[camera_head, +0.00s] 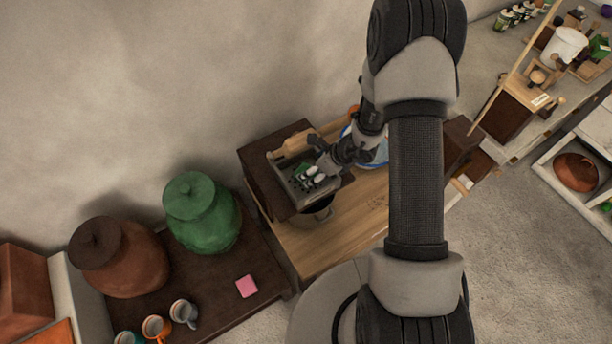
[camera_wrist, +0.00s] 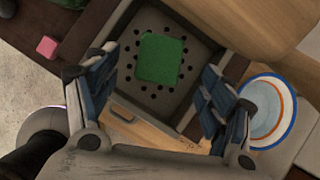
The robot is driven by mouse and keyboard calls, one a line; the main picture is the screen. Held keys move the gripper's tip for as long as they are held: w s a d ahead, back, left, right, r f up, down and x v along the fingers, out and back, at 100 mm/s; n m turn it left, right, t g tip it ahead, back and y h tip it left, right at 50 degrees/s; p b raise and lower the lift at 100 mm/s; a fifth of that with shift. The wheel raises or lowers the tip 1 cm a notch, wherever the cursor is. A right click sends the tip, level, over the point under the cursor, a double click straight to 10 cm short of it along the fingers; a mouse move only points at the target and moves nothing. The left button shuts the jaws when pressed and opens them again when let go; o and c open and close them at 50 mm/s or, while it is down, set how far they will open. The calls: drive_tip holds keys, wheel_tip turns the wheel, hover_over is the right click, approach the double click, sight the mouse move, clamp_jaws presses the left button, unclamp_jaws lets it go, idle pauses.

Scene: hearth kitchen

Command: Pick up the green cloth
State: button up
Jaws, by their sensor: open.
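The green cloth (camera_wrist: 159,58) lies flat on the bottom of a grey basin (camera_wrist: 187,29) with a ring of dark holes around it. In the head view a small part of the green cloth (camera_head: 303,171) shows beside my gripper (camera_head: 313,174), inside the basin (camera_head: 285,176). In the wrist view my gripper (camera_wrist: 150,95) is open and empty. Its two blue-padded fingers stand apart on either side of the cloth. I cannot tell how far the fingertips are above the cloth.
A blue-and-orange-rimmed plate (camera_wrist: 268,110) lies right of the basin. A pink sponge-like block (camera_head: 246,286), a green lidded jar (camera_head: 202,212), a brown jar (camera_head: 119,257) and mugs (camera_head: 183,313) stand on the dark table at left. The wooden counter (camera_head: 340,225) has bare room.

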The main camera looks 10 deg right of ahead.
drive_tip(key=b+x, duration=0.1)
drive_tip(key=x, duration=0.4)
drive_tip(key=shift+f, duration=0.1)
drive_tip(key=c, duration=1.2)
drive_tip(key=shift+c, duration=0.2)
drive_tip(key=shift+r, duration=0.2)
